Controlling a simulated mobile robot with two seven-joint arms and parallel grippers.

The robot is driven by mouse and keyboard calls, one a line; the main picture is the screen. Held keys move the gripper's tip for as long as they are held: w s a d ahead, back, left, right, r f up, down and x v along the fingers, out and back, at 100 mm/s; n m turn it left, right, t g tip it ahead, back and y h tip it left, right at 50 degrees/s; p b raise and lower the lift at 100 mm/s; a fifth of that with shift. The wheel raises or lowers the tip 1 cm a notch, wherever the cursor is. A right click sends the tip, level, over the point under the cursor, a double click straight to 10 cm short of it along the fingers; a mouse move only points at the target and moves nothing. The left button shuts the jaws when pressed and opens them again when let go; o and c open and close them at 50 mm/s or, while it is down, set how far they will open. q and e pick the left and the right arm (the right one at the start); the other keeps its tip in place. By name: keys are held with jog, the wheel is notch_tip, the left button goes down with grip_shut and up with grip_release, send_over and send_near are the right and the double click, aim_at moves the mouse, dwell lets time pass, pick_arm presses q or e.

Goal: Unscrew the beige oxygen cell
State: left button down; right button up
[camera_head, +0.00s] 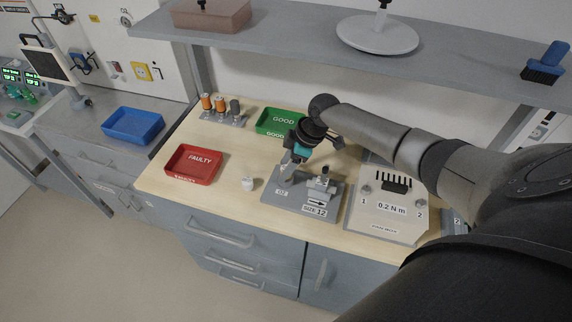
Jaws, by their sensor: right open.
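My right gripper (288,172) reaches down over the left part of a grey fixture plate (300,205), which carries an O2 label and a "SIZE 12" block with an arrow. The gripper is open; its fingers are small here and partly overlap what stands below. I cannot clearly make out a beige oxygen cell; the spot under the fingers is partly hidden. A small whitish piece (248,184) stands on the bench just left of the plate, apart from the gripper. My left gripper is not in view.
A red FAULTY tray (193,180) lies left, and a green GOOD tray (268,122) behind. A rack holds orange and dark cylinders (206,102). A 0.2 N m panel (390,220) lies right. A shelf (280,37) overhangs the back.

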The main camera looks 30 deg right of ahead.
jog(key=shift+r+m+t+h+p, duration=0.1)
jog(key=shift+m+t+h+p, duration=0.25)
jog(key=shift+m+p, duration=1.1)
jog(key=shift+r+m+t+h+p, duration=0.1)
jog(key=shift+m+t+h+p, duration=0.25)
jog(key=shift+m+p, duration=1.05)
jog(key=shift+f+m+h+p, duration=0.1)
jog(key=shift+m+h+p, duration=0.4)
jog(key=shift+m+p, duration=0.75)
jog(key=shift+f, duration=0.1)
jog(key=shift+m+h, duration=0.3)
jog(key=shift+m, duration=0.3)
jog(key=m+h, duration=0.1)
jog(key=m, duration=0.2)
jog(key=shift+a+m, duration=0.1)
jog(key=shift+m, duration=0.2)
jog(key=m+h, duration=0.2)
jog(key=m, duration=0.2)
jog(key=shift+m, duration=0.4)
jog(key=shift+c, duration=0.2)
